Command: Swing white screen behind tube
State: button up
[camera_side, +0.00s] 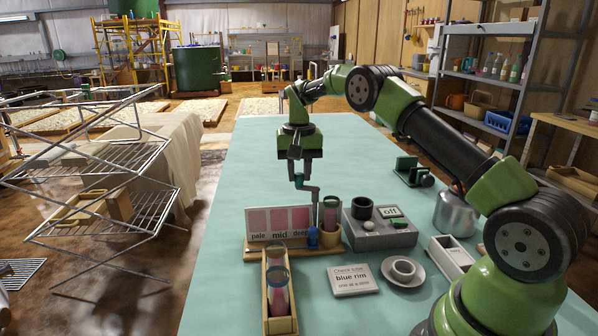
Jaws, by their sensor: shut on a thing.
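My gripper (298,181) is above the colour card stand and points down. It is shut on the upper end of a thin grey bent arm (315,206), which drops beside the tube toward a small blue piece (312,238). The tube (331,213) has pink contents and stands upright in a round wooden holder at the stand's right end. I cannot clearly make out a white screen face; whether the grey arm belongs to it is unclear. The card stand (250,254) shows pink swatches marked pale, mid and deep.
A grey device (389,238) marked "off" stands to the right.

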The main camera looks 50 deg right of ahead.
jog(key=shift+r, duration=0.1)
jog(key=o, duration=0.9)
jog(key=shift+r, duration=3.7)
jog(key=s+a+r+n+t, duration=0.3)
jog(key=s+a+r, duration=0.65)
jog(key=r, duration=0.35)
jog(key=s+a+f+t, duration=0.1)
jog(key=s+a, duration=0.1)
jog(key=s, duration=0.3)
jog(key=s+a+f+n+t+y, duration=0.1)
jog(key=s+a, duration=0.2)
jog(key=s, duration=0.3)
jog(key=s+a+f+n+t+y, duration=0.1)
jog(key=s+a+f+t, duration=0.1)
jog(key=s, duration=0.4)
jog(key=shift+s+a, duration=0.15)
jog(key=shift+a, duration=0.35)
